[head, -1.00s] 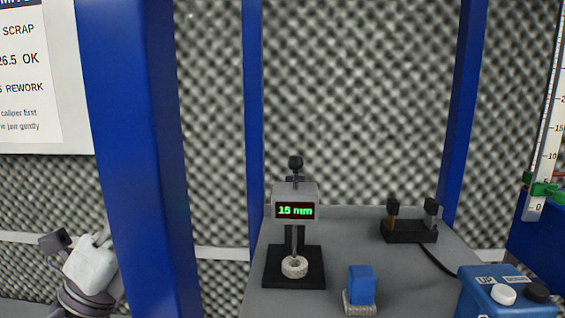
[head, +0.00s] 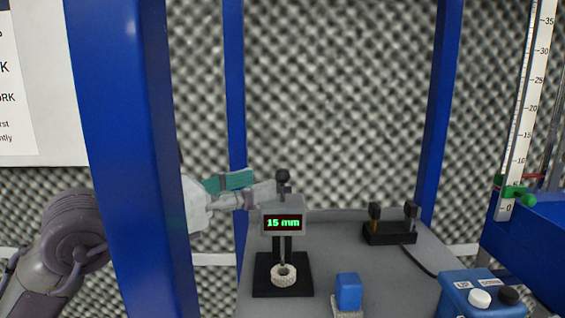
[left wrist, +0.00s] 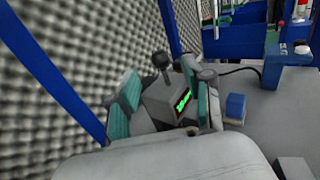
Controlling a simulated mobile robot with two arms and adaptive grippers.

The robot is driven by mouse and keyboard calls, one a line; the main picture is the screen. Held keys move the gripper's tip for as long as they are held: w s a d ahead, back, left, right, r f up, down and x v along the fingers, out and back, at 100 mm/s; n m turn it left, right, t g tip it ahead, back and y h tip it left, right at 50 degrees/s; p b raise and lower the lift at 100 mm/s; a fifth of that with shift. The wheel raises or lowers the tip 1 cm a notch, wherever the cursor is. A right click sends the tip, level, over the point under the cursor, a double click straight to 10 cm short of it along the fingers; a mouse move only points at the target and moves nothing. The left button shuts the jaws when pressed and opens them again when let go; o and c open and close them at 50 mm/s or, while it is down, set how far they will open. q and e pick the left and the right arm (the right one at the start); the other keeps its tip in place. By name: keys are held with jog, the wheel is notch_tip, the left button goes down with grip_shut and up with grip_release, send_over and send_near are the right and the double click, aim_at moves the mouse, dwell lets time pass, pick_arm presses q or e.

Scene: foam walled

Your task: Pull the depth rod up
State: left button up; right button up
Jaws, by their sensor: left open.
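The depth gauge stands on a black base (head: 262,288), with a grey head (head: 298,214) whose display reads "15 mm". The depth rod (head: 283,188) rises from the head and ends in a round black knob (head: 283,175). Below the head, the rod's lower end comes down at a pale ring (head: 284,279) on the base. My left gripper (head: 258,186) is open, coming from the left beside the top of the gauge. In the left wrist view, the knob (left wrist: 161,60) and grey head appear between its teal-padded fingers (left wrist: 168,82). My right gripper is in neither view.
A blue block (head: 348,290) sits at the front. A black holder with two posts (head: 390,235) stands behind right, and a blue button box (head: 480,294) at the right. A blue post (head: 125,150) stands in front of my left arm.

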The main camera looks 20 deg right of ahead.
aim_at(276, 177)
pick_arm(q)
jog(key=p+x, duration=0.1)
jog(key=x, duration=0.3)
jog(key=shift+d+r+p, duration=0.15)
jog(key=shift+d+p, duration=0.15)
jog(key=shift+d, duration=0.05)
jog(key=shift+x, duration=0.75)
jog(key=shift+a, duration=0.1)
jog(key=shift+c, duration=0.4)
grip_shut()
